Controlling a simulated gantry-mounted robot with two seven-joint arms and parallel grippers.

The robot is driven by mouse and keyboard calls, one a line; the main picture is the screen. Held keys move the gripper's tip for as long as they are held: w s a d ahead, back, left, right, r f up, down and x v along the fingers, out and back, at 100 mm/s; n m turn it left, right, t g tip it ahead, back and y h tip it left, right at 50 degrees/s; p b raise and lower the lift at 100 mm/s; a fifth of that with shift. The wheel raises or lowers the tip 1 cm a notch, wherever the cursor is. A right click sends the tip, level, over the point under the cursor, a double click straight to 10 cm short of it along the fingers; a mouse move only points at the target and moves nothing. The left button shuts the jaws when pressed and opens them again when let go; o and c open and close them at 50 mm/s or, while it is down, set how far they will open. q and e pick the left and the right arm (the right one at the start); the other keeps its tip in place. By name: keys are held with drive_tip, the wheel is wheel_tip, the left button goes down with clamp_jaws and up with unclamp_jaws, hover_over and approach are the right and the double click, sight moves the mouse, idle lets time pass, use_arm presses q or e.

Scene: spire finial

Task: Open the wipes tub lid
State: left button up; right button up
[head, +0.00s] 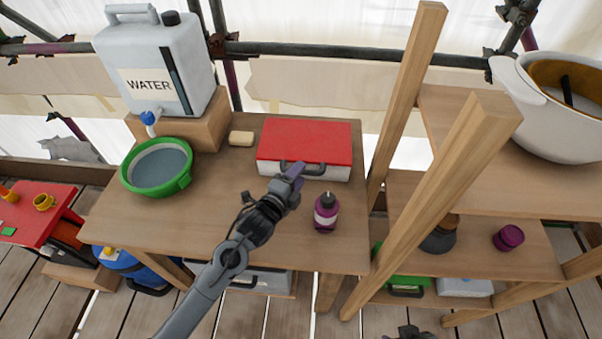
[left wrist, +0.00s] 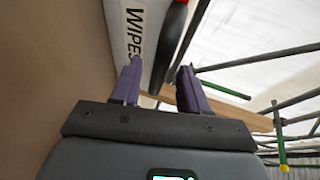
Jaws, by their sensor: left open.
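The wipes tub is a white box (head: 318,173) with a flat red lid (head: 308,141) that lies shut on it, at the back right of the wooden table. A dark handle (head: 306,168) is at its front. My left gripper (head: 297,172) is at the tub's front, by the handle, with purple fingers. In the left wrist view the fingers (left wrist: 158,82) are apart, and the tub's white side (left wrist: 133,40) with the word WIPES and a red edge (left wrist: 181,34) lie ahead. Whether they touch is unclear. A dark part at the head view's bottom edge may be my right gripper (head: 410,333).
A purple bottle (head: 326,212) stands just right of my left gripper. A soap bar (head: 241,138), a green basin (head: 158,166) and a water container (head: 155,65) are on the left. A wooden post (head: 408,95) rises close to the tub's right.

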use_arm(q)
drive_tip(key=shift+x, duration=1.15)
drive_tip(key=shift+a, duration=0.1)
clamp_jaws()
